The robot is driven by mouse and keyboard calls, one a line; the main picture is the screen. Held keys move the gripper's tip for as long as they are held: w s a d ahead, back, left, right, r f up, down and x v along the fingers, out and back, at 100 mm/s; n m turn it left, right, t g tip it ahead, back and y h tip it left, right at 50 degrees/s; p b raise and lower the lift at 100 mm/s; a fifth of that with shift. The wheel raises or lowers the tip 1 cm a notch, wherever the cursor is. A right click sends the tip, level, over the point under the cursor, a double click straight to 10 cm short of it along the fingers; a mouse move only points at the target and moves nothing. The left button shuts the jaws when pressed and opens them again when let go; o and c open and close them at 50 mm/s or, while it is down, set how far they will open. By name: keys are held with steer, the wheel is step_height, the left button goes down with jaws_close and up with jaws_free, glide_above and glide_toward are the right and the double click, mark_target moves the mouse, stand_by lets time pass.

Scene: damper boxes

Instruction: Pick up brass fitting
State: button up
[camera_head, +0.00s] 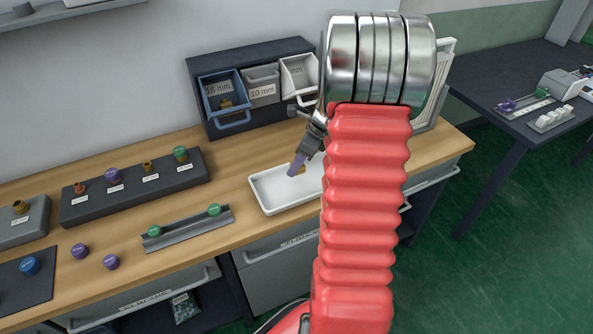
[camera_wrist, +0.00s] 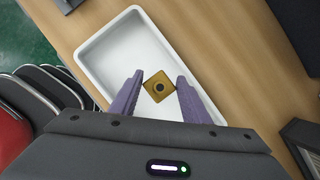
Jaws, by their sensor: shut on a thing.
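The brass fitting (camera_wrist: 159,87) is a gold, square-looking piece with a dark hole in its middle. In the wrist view it sits between the two purple fingertips of my gripper (camera_wrist: 160,88), which is shut on it. The white tray (camera_wrist: 100,66) lies below and behind the fitting in that view. My red arm hides the right part of the tray. The exact height above the tray is hard to tell.
A dark bin rack (camera_head: 207,112) with labelled drawers stands behind the tray. A grey block (camera_head: 130,190) with several coloured fittings is to the left. A rail (camera_head: 187,229) with two green-topped pieces lies in front. Loose purple caps (camera_head: 110,262) lie at the front left.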

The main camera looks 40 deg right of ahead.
step_height(320, 180, up, 6)
steer(key=shift+f, duration=0.25)
stand_by(0.5)
steer(key=shift+w+a+f+n, duration=0.1)
steer(key=shift+w+a+n, duration=0.2)
steer(key=shift+a, duration=0.1)
steer(key=w+a+f+n+g, duration=0.1)
steer(key=w+a+n+g, duration=0.1)
steer(key=a+n, duration=0.8)
steer(key=w+a+n+g+h, duration=0.1)
steer(key=w+a+n+g, duration=0.2)
steer(key=a+n, duration=0.7)
steer(key=w+a+f+n+g+h, duration=0.1)
steer(key=w+a+n+g, duration=0.2)
steer(key=a+n, duration=0.6)
steer(key=shift+w+a+f+n, duration=0.3)
steer(key=shift+w+a+n, duration=0.1)
steer(key=shift+w+a, duration=0.6)
steer(key=shift+a, duration=0.1)
